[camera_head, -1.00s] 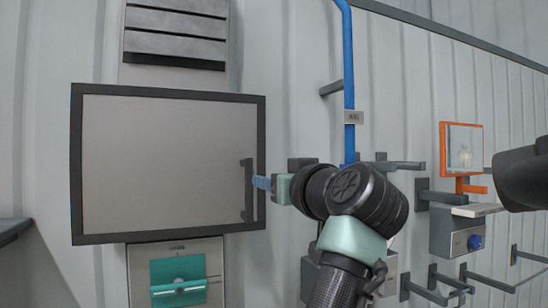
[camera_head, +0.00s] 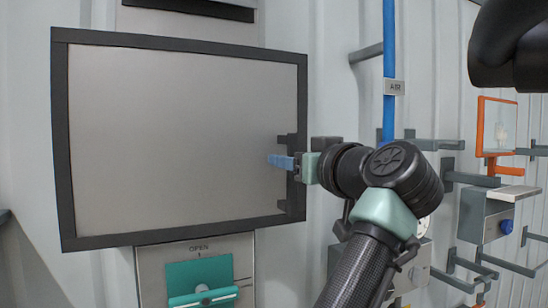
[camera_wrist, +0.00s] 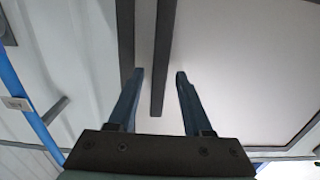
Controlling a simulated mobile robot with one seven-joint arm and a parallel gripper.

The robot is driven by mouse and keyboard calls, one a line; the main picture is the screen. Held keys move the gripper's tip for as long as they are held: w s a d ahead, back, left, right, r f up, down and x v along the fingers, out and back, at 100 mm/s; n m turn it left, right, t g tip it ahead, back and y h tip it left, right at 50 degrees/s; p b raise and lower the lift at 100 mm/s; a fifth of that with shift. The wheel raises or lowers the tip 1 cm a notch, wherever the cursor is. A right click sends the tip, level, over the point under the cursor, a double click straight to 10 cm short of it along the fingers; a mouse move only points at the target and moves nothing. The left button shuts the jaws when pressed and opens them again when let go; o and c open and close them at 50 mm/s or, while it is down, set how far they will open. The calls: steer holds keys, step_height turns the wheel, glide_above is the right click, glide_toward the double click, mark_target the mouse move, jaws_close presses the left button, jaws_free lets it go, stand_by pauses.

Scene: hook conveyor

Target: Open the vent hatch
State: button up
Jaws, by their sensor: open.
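The vent hatch (camera_head: 170,130) is a large grey panel with a dark frame, and I see no clear gap around it. Its dark upright bar handle (camera_head: 286,206) is near the right edge. My gripper (camera_head: 280,161) reaches the handle from the right with blue fingers, which hide its middle. In the wrist view the open fingers (camera_wrist: 161,72) stand on both sides of the handle bar (camera_wrist: 164,45), with space beside it. The hatch's pale face (camera_wrist: 235,60) lies to the right there.
Below the hatch is a teal lever (camera_head: 202,280) on a plate marked OPEN. A blue pipe (camera_head: 389,50) with a tag runs down the wall to the right. Dark wall hooks (camera_head: 435,144), an orange frame (camera_head: 480,125) and a grey box (camera_head: 482,222) are further right.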

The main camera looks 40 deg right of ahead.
steer(key=shift+w+d, duration=0.1)
steer(key=shift+w, duration=0.1)
steer(key=shift+r, duration=0.1)
steer(key=shift+s, duration=0.2)
jaws_close()
stand_by(1.2)
